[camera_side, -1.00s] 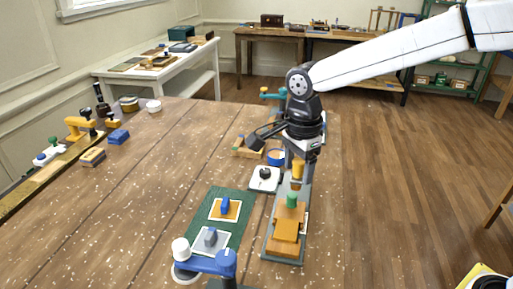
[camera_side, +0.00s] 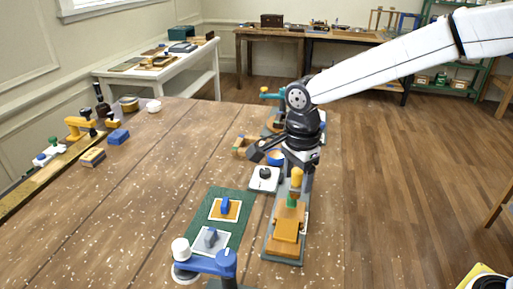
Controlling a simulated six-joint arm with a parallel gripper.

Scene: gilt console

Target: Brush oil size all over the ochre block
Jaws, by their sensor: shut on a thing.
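My gripper (camera_side: 298,164) hangs above the right part of the table. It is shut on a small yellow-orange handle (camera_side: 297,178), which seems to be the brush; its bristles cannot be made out. Just below and in front, an orange-ochre stepped block (camera_side: 286,229) with a green knob (camera_side: 291,201) lies on a long grey-green base (camera_side: 270,253). Whether the handle touches anything cannot be told.
A white unit with a black knob (camera_side: 264,178) and a blue-rimmed orange cup (camera_side: 275,157) stand left of my gripper. A grey block (camera_side: 205,245) and a blue clamp-like fixture (camera_side: 208,264) are at the front. The table's middle left is bare.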

